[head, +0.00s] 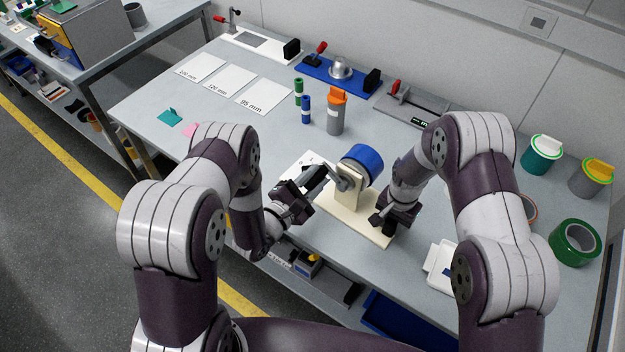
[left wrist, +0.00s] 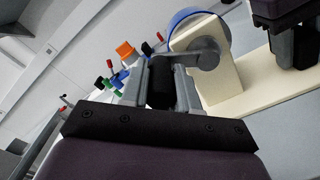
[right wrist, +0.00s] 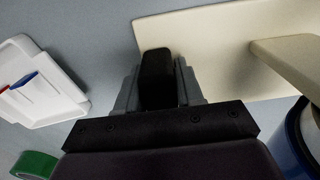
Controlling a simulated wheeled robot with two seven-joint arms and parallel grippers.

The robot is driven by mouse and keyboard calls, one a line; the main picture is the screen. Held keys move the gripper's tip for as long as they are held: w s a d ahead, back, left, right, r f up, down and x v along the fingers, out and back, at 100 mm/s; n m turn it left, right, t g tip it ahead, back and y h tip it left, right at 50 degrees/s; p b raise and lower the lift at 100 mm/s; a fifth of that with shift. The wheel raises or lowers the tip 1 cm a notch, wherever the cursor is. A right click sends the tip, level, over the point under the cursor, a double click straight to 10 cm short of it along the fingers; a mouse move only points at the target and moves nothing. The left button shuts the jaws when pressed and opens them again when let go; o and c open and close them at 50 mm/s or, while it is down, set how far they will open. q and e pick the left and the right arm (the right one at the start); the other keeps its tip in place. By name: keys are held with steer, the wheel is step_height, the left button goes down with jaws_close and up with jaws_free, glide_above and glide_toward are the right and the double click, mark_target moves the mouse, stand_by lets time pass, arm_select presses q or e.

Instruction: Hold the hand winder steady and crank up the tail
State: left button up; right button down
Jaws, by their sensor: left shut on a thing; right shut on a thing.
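The hand winder is a cream base (head: 340,214) with an upright post (head: 349,190), a blue drum (head: 362,163) and a grey crank on the post's near-left side. The crank arm (left wrist: 203,55) also shows in the left wrist view. My left gripper (head: 322,176) is shut on the black crank handle (left wrist: 160,82). My right gripper (head: 382,218) is at the base's right end. In the right wrist view its fingers (right wrist: 158,80) are shut on a black knob at the edge of the cream base (right wrist: 205,40). The tail cannot be made out.
A white tray (head: 440,268) and a green tape roll (head: 575,243) lie to the right. A grey canister with an orange lid (head: 336,112) and small green and blue cylinders stand behind the winder. White cards (head: 262,97) lie at the back left.

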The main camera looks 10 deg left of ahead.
arm_select(q)
steer(key=s+d+r, duration=0.2)
steer(key=d, duration=0.2)
steer(key=shift+s+d+r, duration=0.2)
steer(key=shift+d+r, duration=0.15)
steer(key=shift+d, duration=0.05)
steer(key=o, duration=1)
steer(key=shift+a, duration=0.1)
steer(key=shift+c, duration=0.2)
steer(key=shift+w, duration=0.1)
steer(key=shift+a, duration=0.1)
steer(key=v, duration=0.8)
steer(key=shift+r, duration=0.1)
